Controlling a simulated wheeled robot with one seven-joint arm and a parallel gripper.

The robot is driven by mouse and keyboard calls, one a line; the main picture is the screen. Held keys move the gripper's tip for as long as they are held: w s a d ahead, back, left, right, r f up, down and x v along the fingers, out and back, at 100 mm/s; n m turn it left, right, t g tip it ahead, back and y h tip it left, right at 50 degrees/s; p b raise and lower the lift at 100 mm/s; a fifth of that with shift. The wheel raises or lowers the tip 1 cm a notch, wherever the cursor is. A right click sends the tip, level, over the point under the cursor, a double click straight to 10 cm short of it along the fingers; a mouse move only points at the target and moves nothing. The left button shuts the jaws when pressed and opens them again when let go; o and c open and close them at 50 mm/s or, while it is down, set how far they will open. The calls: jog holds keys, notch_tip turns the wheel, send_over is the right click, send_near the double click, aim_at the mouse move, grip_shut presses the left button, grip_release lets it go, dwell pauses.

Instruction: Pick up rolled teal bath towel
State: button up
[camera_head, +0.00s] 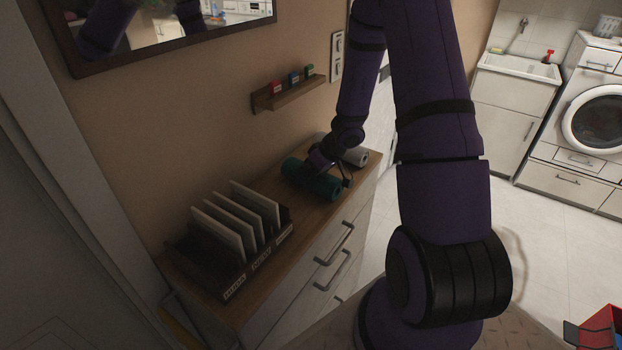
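The rolled teal bath towel (300,173) lies on the wooden top of the dresser (222,268), toward its far end. My arm reaches down over it from above. My gripper (335,178) is small and dark in this view and sits at the towel, overlapping its middle and far side. The fingertips are partly lost against the dark towel, so I cannot tell whether they are open or closed on it. The towel appears to rest on the dresser top.
A pale rolled towel (357,156) lies just behind the teal one. A dark file organiser (236,284) with upright white panels stands nearer on the dresser. A small wall shelf (290,93) holds several little boxes above. Bare wood separates the organiser and teal towel.

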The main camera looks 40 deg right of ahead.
jog(key=shift+c, duration=0.5)
jog(key=c, duration=0.9)
jog(key=shift+c, duration=0.2)
